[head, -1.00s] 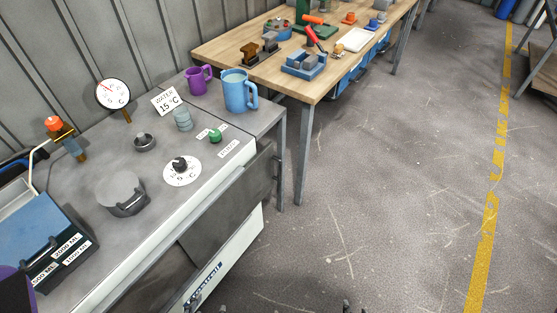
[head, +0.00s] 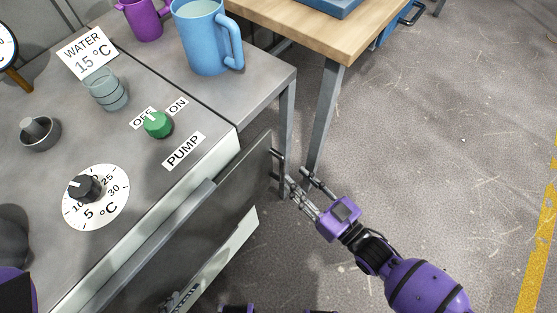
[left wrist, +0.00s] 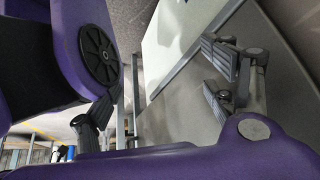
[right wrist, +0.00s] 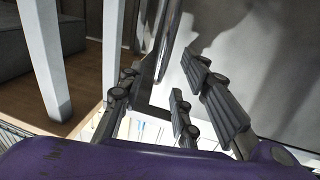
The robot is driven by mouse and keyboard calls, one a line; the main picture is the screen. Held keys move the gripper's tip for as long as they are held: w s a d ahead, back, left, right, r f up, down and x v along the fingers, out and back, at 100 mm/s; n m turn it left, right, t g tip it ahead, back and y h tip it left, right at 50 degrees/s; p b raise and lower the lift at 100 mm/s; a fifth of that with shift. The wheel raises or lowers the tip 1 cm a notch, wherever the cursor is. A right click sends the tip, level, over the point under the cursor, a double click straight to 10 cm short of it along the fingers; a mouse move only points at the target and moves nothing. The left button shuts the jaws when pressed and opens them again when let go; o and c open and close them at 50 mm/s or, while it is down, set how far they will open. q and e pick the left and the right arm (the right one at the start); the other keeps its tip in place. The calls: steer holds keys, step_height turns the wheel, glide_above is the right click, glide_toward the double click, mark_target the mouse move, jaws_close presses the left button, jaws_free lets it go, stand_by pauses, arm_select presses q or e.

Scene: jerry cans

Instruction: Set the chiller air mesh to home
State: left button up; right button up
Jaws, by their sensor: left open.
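The chiller (head: 60,170) is a grey-topped cabinet at the left of the head view. A dark flat panel (head: 235,190) stands out at its front, with a small bar handle (head: 277,158) at its far end. I cannot tell whether this panel is the air mesh. My right gripper (head: 297,179) is open beside the handle. In the right wrist view, a metal bar (right wrist: 165,45) runs between its spread fingers, apparently not gripped. My left gripper (left wrist: 212,70) is open and empty in the left wrist view, near a white panel (left wrist: 180,35).
A temperature dial (head: 95,197), a green pump knob (head: 158,124) and a glass (head: 106,90) are on the chiller top. A blue mug (head: 205,40) and a purple mug (head: 143,18) stand behind. A wooden table (head: 305,25) is close beyond the handle. Floor at right is clear.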

mark_target(284, 167)
steer(key=shift+x, duration=3.35)
steer(key=shift+a+r, duration=0.1)
jaws_close()
steer(key=shift+s, duration=0.1)
